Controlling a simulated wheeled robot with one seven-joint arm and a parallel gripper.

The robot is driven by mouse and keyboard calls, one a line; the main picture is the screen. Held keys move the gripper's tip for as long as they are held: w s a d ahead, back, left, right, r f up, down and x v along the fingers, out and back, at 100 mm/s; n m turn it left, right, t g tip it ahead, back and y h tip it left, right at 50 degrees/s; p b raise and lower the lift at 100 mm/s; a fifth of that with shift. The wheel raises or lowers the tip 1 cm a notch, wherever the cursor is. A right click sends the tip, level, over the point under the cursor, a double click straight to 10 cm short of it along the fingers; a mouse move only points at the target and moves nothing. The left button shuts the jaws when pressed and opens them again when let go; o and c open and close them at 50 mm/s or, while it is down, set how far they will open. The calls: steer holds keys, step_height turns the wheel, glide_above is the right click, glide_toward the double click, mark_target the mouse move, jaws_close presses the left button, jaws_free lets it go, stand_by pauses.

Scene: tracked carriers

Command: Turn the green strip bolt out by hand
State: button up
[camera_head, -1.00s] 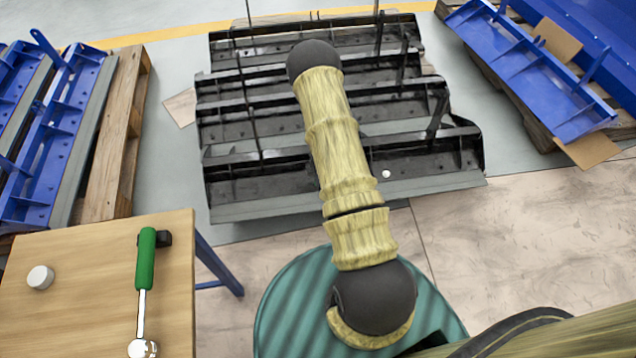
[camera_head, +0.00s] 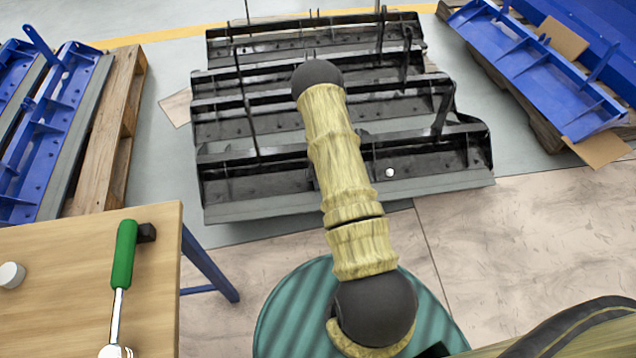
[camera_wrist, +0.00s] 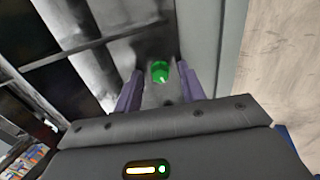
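In the head view the black carrier (camera_head: 350,188) lies past my arm, which hides the gripper and the bolt.
A wooden table (camera_head: 60,310) at lower left holds a green-handled ratchet tool (camera_head: 124,255) and a white round cap (camera_head: 11,275). Blue carriers (camera_head: 545,75) on pallets stand at right and left. A small white round spot (camera_head: 389,172) shows on the black carrier. Floor is clear at right.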

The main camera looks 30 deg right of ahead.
jaws_close()
steer(key=shift+r+n+p, duration=0.1)
steer(key=shift+n+p, duration=0.3)
steer(key=shift+n, duration=0.4)
steer(key=n+p, duration=0.1)
steer(key=n, duration=0.3)
steer(key=shift+n, duration=0.4)
steer(key=n+p, duration=0.1)
steer(key=n, duration=0.2)
steer(key=shift+n, duration=0.3)
steer(key=n+p, duration=0.1)
steer(key=n, duration=0.3)
steer(key=n+p, duration=0.1)
steer(key=n, duration=0.4)
steer(key=shift+n, duration=0.3)
